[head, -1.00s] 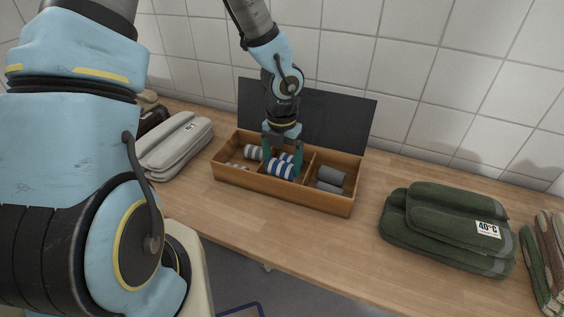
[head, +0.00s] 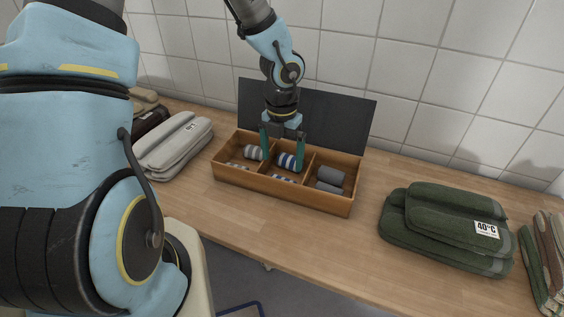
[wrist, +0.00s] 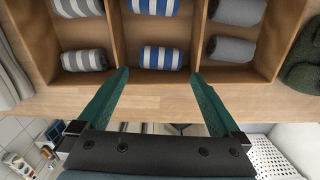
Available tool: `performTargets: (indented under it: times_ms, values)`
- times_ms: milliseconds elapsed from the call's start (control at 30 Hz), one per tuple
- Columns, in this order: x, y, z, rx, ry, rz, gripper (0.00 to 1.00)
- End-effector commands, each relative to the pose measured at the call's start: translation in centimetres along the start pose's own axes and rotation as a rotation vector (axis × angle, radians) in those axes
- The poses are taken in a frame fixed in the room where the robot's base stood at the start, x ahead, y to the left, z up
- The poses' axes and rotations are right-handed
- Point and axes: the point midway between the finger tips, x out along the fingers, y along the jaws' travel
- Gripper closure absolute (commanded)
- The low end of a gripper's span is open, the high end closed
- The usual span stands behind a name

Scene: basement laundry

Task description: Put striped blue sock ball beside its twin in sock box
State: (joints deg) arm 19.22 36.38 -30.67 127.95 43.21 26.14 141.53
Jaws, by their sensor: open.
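The wooden sock box (head: 283,192) stands on the counter with its dark lid open behind it. Its middle compartment holds two blue-and-white striped sock balls. The far one (head: 288,161) lies at the back; the near one (head: 283,179) lies low behind the front wall, mostly hidden in the head view. In the wrist view both show apart, the near one (wrist: 161,57) and its twin (wrist: 153,6). My gripper (head: 283,164) is open and empty above the middle compartment, its green fingers spread to either side of the near ball, seemingly not touching it.
Grey striped sock balls (wrist: 84,60) fill the left compartment and plain grey ones (wrist: 231,49) the right. Thin dividers flank my fingers. Folded grey towels (head: 175,146) lie left, green towels (head: 440,235) right. The counter in front is clear.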

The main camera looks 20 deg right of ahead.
Motion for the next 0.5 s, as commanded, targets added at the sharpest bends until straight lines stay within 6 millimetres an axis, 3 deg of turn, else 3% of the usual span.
performTargets:
  times_ms: [200,500]
  values:
    - [-5.2,0.1,0.1,-0.004,-0.004,0.001,0.0]
    - [-9.3,0.1,0.0,-0.002,-0.001,0.001,0.0]
